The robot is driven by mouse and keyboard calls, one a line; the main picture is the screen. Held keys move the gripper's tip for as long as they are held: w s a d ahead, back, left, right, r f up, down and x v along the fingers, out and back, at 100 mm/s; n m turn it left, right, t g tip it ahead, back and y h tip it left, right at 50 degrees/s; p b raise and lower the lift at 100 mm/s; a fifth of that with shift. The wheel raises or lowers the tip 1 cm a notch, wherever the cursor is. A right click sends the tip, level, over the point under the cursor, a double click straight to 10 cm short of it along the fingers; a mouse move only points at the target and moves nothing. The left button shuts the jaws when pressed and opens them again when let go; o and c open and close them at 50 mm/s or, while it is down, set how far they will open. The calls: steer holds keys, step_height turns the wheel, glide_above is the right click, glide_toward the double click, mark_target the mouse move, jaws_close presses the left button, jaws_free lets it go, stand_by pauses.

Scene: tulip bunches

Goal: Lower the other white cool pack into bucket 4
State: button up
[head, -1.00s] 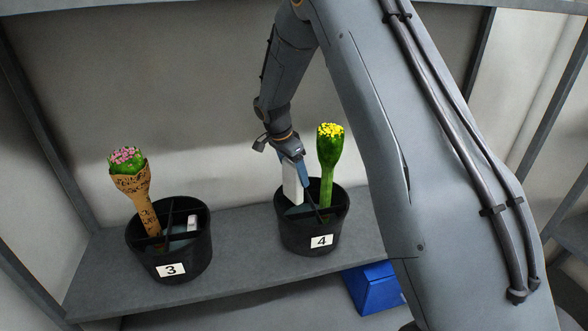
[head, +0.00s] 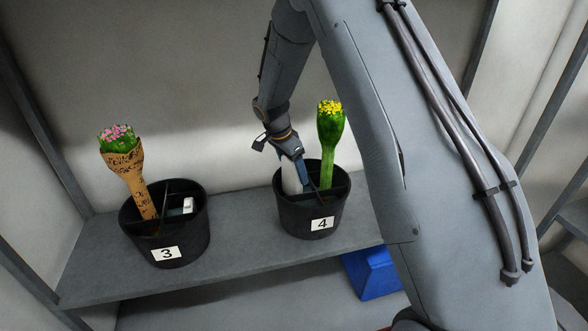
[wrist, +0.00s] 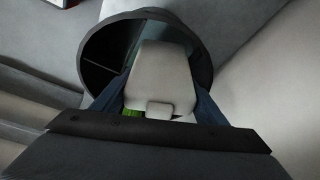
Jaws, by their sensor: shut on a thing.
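The white cool pack (head: 291,178) is between the fingers of my gripper (head: 304,178), upright, with its lower part inside bucket 4 (head: 312,215). In the wrist view my gripper (wrist: 160,112) is shut on the pack (wrist: 160,75), which fills the middle of the bucket's round mouth (wrist: 93,50). Its bottom end is hidden by the bucket wall in the head view, so I cannot tell whether it touches the floor. A green-wrapped bunch of yellow tulips (head: 330,140) stands in the same bucket, just right of my gripper.
Bucket 3 (head: 180,245) stands to the left on the same shelf (head: 235,240). It holds a brown-wrapped bunch of pink tulips (head: 127,170) and a white pack (head: 188,205) in a separate compartment. A blue box (head: 372,275) sits below at the right. The shelf between the buckets is clear.

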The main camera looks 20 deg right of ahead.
mark_target(288, 161)
steer(key=o, duration=1.5)
steer(key=shift+c, duration=0.2)
steer(key=v, duration=0.8)
steer(key=shift+b, duration=0.3)
steer(key=s+r+n+y+p, duration=0.1)
steer(key=s+n, duration=0.5)
steer(key=s, duration=1.1)
steer(key=s+d+r+n+g+y+p, duration=0.1)
steer(key=s+r+n, duration=0.5)
steer(key=s, duration=1.2)
steer(key=n+y+p, duration=0.1)
steer(key=p, duration=0.1)
steer(key=shift+n+p, duration=0.3)
steer(key=shift+p, duration=0.05)
